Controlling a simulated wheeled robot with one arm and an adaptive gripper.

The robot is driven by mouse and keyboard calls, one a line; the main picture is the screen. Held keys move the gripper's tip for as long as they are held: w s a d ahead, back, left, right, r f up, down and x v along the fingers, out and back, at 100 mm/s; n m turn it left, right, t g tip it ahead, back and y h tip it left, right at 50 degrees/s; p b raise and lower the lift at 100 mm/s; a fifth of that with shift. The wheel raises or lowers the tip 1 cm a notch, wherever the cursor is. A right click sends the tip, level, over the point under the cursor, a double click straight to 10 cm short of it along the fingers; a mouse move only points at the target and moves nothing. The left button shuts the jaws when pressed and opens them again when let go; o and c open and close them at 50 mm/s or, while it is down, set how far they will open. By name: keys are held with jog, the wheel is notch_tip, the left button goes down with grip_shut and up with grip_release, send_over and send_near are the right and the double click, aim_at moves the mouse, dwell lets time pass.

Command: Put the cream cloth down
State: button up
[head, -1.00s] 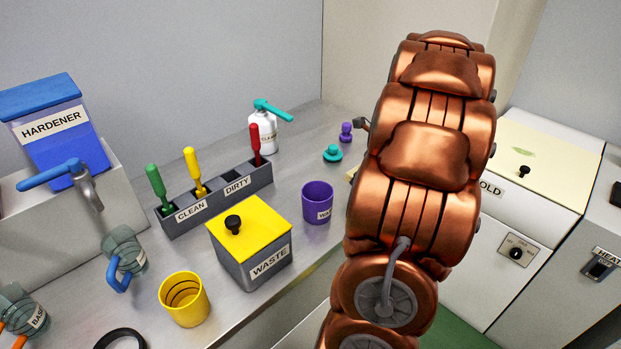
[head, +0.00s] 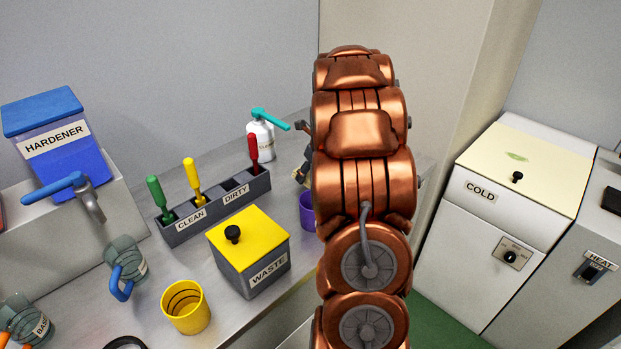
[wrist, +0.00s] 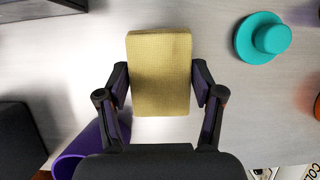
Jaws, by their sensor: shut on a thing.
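The cream cloth (wrist: 160,72), a yellowish folded block, sits between the two fingers of my gripper (wrist: 160,88) in the wrist view. The fingers are shut on its left and right sides. Below it is the grey metal counter (wrist: 215,45); I cannot tell whether the cloth touches it.
A teal knobbed piece (wrist: 268,38) lies right of the cloth. A purple cup (wrist: 85,150) stands at lower left, near my left finger. The tool rack (head: 215,208), WASTE bin (head: 262,273) and spray bottle (head: 260,140) stand left of my arm. Bare counter lies around the cloth.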

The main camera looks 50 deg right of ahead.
aim_at(311, 180)
jog(key=shift+f, duration=1.4)
jog(key=shift+f+p, duration=0.1)
jog(key=shift+p, duration=0.2)
jog(key=o, duration=1)
jog(key=b+v, duration=0.1)
jog(key=v, duration=1.1)
jog(key=shift+b, duration=0.4)
